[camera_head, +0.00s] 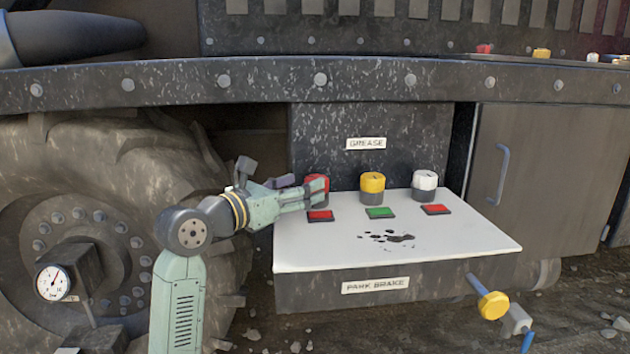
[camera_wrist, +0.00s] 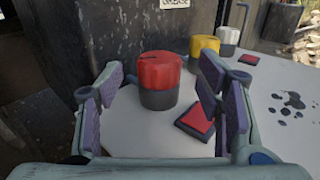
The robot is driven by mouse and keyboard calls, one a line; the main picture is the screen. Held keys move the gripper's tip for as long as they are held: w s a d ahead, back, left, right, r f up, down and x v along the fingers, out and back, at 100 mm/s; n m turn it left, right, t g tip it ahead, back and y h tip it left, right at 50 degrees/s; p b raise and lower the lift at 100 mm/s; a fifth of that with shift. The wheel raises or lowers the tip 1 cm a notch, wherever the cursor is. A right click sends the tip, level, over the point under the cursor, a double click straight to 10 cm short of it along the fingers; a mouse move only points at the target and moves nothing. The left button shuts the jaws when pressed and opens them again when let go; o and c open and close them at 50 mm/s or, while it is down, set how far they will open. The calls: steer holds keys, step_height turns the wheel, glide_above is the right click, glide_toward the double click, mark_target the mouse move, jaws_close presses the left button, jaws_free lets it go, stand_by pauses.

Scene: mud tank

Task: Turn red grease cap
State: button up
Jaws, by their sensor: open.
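The red grease cap (camera_wrist: 160,72) sits on a dark round base on the white shelf, upright. In the head view the red cap (camera_head: 317,183) is partly hidden behind my gripper (camera_head: 305,190). In the wrist view my gripper (camera_wrist: 158,105) is open, with one purple-padded finger to the left of the cap and one to the right. The cap stands ahead between the fingers, with gaps at both sides. I cannot tell whether the fingertips reach fully around it.
Yellow (camera_head: 372,183) and white (camera_head: 424,181) caps stand to the right on the white shelf (camera_head: 460,240). Red (camera_head: 320,215), green (camera_head: 380,212) and red (camera_head: 436,209) pads lie in front. A GREASE panel (camera_head: 400,125) rises behind. A large wheel (camera_head: 90,210) is left.

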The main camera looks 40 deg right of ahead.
steer(key=d, duration=0.3)
steer(key=w+d, duration=0.1)
steer(key=d, duration=0.1)
steer(key=shift+d, duration=0.15)
steer(key=shift+c, duration=0.5)
steer(key=c, duration=1.1)
